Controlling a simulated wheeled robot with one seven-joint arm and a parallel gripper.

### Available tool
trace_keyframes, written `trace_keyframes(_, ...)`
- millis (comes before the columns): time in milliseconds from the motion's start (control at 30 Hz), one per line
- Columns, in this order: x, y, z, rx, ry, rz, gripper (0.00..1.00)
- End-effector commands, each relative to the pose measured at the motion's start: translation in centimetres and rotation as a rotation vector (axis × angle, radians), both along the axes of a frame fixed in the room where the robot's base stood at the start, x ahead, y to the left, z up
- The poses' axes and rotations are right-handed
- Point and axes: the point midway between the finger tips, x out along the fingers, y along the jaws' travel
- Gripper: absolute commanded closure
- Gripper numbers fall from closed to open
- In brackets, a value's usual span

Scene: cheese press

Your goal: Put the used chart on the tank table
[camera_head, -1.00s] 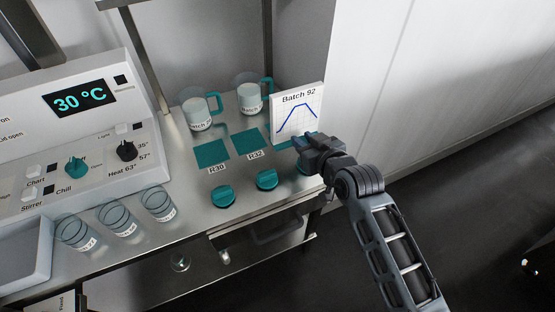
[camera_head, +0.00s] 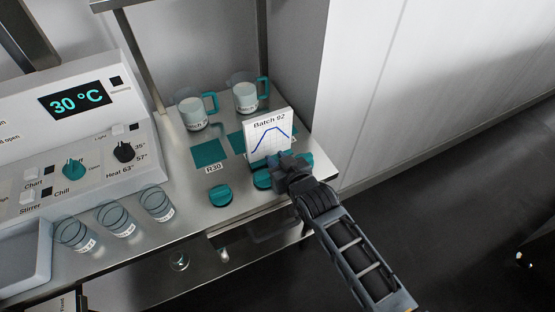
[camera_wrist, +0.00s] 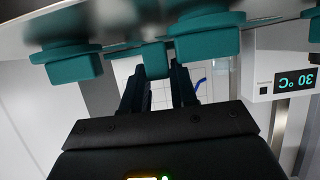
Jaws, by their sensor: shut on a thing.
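The chart (camera_head: 267,137) is a white card headed "Batch 92" with a blue curve. It is held roughly upright, over the right part of the steel table (camera_head: 178,190). Part of it also shows behind the fingers in the wrist view (camera_wrist: 216,82). My gripper (camera_head: 276,166) is shut at the chart's lower edge. In the wrist view a teal block sits between the fingers (camera_wrist: 158,82). The chart hides most of the right teal mat (camera_head: 236,142). I cannot tell whether its bottom touches the table.
Teal knob-like lids (camera_head: 220,196) stand along the table's front edge, near my gripper. Two handled jugs (camera_head: 193,112) stand at the back, beside a teal mat (camera_head: 208,152) labelled R30. Clear cups (camera_head: 158,203) and a control panel (camera_head: 75,165) are at left. A white wall rises at right.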

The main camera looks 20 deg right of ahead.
Motion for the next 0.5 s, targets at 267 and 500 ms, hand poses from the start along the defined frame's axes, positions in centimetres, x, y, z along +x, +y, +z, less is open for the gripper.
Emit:
trace_keyframes(267, 0.0, 0.0, -0.7, 0.0, 0.0, 0.0, 1.0)
trace_keyframes(500, -0.1, 0.0, -1.5, -0.001, 0.006, 0.001, 1.0)
